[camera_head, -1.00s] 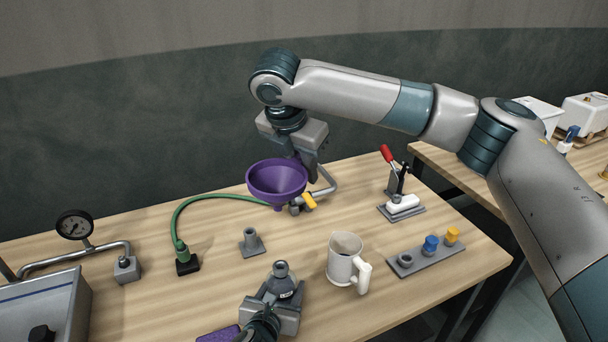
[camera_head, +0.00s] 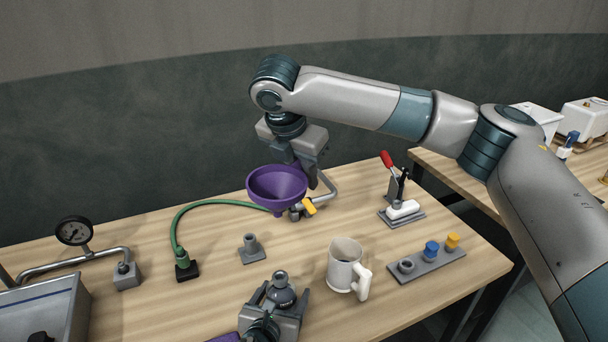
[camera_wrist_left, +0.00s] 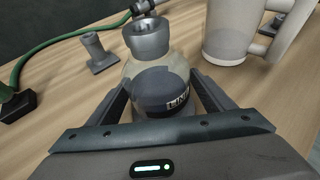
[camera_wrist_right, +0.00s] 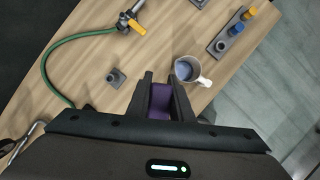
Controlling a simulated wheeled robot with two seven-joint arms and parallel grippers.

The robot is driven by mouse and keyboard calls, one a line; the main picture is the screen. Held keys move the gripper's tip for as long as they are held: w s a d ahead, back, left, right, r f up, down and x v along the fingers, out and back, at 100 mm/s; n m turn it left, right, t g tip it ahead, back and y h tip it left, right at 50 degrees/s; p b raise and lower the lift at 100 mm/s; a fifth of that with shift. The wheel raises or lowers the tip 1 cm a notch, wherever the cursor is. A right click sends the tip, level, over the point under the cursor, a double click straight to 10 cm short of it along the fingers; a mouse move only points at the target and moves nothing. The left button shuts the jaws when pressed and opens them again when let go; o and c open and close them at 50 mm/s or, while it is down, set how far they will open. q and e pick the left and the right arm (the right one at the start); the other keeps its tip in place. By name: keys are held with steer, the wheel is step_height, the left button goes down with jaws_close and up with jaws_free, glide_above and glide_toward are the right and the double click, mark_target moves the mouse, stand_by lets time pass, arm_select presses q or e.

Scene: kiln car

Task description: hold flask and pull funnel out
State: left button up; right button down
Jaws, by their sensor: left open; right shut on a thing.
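The flask (camera_head: 281,291) stands upright on the table at the front centre, with a grey neck and a dark lower part carrying a label. In the left wrist view the flask (camera_wrist_left: 160,85) sits between the fingers of my left gripper (camera_wrist_left: 160,104), which is open around it, with a gap to the fingers. The purple funnel (camera_head: 277,186) is held up in the air above the back of the table, clear of the flask. My right gripper (camera_head: 308,172) is shut on it. In the right wrist view a purple part of the funnel (camera_wrist_right: 160,102) shows between the fingers.
A white mug (camera_head: 345,268) stands close to the right of the flask. A small grey holder (camera_head: 251,248) is behind it. A green hose (camera_head: 195,208), a yellow-handled valve (camera_head: 309,206), a red-handled clamp (camera_head: 397,185) and a grey plug rack (camera_head: 425,263) stand farther around.

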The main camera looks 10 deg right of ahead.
arm_select(q)
steer(key=v, duration=1.1)
steer(key=shift+s+a+r, duration=0.1)
steer(key=shift+s+r, duration=0.05)
steer(key=shift+s, duration=0.2)
